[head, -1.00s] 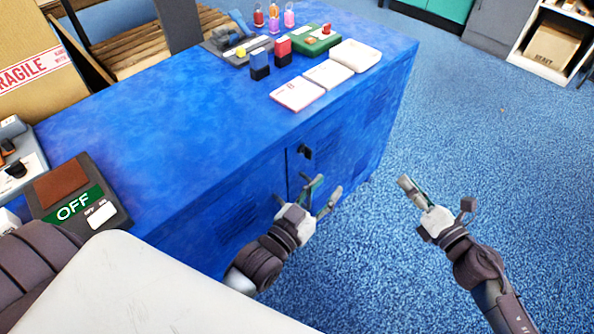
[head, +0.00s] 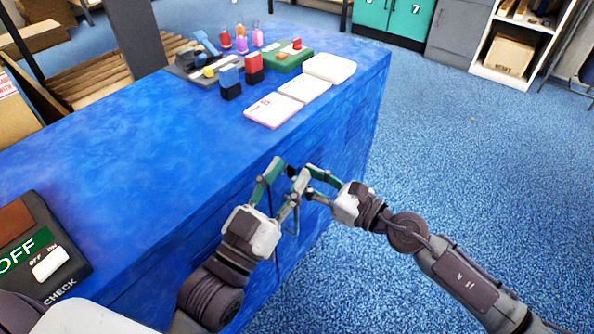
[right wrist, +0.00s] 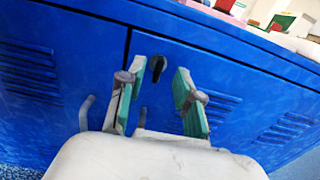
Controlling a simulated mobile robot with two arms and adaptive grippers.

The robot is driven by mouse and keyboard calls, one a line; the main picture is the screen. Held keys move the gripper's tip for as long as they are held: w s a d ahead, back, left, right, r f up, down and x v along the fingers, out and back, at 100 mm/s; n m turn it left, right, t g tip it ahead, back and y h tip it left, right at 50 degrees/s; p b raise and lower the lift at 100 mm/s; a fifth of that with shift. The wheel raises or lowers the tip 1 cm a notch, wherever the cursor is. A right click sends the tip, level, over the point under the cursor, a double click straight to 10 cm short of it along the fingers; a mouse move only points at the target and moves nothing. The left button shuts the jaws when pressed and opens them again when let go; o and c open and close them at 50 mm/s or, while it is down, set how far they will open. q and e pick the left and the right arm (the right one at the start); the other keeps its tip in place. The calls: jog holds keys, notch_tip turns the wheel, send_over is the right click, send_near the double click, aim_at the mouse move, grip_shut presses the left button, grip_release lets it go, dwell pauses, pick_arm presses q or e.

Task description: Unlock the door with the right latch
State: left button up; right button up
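The blue cabinet (head: 175,150) has a front with two doors, a dark seam between them. In the right wrist view, a black latch (right wrist: 159,68) sits near the top of the right door (right wrist: 225,75), next to the seam. My right gripper (right wrist: 158,97) is open, and the latch shows between its fingertips; contact cannot be told. In the head view, the right gripper (head: 306,183) reaches the cabinet front from the right and the latch is hidden. My left gripper (head: 281,190) is open in front of the doors, its fingers overlapping the right gripper's in the picture.
A grey bent handle (right wrist: 86,112) stands out from the left door. White cards (head: 274,110), stamps and small bottles lie on the cabinet top. The blue floor (head: 450,170) on the right is clear.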

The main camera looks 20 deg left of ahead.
jog(key=shift+x, duration=1.6)
grip_shut()
